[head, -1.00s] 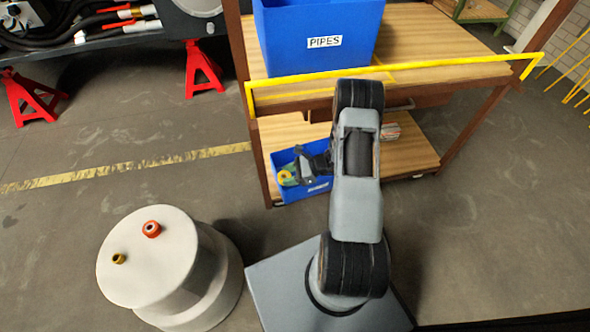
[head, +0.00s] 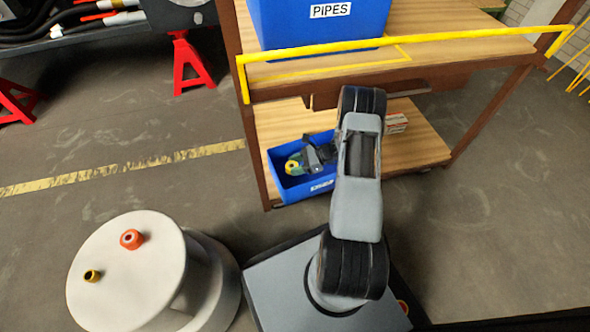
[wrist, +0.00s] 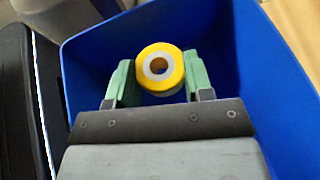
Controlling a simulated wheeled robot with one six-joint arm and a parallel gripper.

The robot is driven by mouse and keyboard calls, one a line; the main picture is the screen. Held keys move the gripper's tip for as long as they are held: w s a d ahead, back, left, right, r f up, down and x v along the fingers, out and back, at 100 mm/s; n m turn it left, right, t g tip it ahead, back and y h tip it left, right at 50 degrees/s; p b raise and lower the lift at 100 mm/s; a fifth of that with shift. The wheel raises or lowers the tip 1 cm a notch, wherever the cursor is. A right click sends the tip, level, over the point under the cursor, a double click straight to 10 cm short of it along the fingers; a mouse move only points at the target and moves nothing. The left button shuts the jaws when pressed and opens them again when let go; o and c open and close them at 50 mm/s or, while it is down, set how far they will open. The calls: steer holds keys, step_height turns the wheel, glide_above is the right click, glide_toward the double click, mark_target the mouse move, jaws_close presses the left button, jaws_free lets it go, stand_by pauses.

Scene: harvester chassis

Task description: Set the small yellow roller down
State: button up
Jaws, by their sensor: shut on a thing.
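The small yellow roller (head: 291,167) has a pale ring and a dark hole. It shows clearly in the wrist view (wrist: 160,68), between the green fingertips of my gripper (wrist: 158,80). My gripper (head: 300,164) is shut on it. Both are over or inside the blue bin (head: 322,188) on the lower shelf of the wooden bench. In the wrist view the bin's blue walls (wrist: 95,45) surround the roller on several sides. I cannot tell whether the roller touches the bin's floor.
A round white stand (head: 120,285) at lower left holds a red roller (head: 131,239) and a small dark-yellow one (head: 92,276). A larger blue PIPES bin (head: 320,28) stands on the bench top (head: 450,52) above. A small box (head: 396,123) lies on the lower shelf.

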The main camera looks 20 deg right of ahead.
steer(key=shift+f, duration=0.7)
steer(key=shift+f+b, duration=0.6)
steer(key=shift+f, duration=0.05)
steer(key=o, duration=0.9)
steer(key=shift+o, duration=0.2)
steer(key=shift+r, duration=0.1)
steer(key=shift+r+p, duration=0.35)
steer(key=p+v, duration=0.4)
steer(key=v, duration=0.8)
steer(key=shift+r+p, duration=0.25)
steer(key=shift+p, duration=0.1)
steer(key=shift+s+a, duration=0.1)
steer(key=shift+s, duration=0.05)
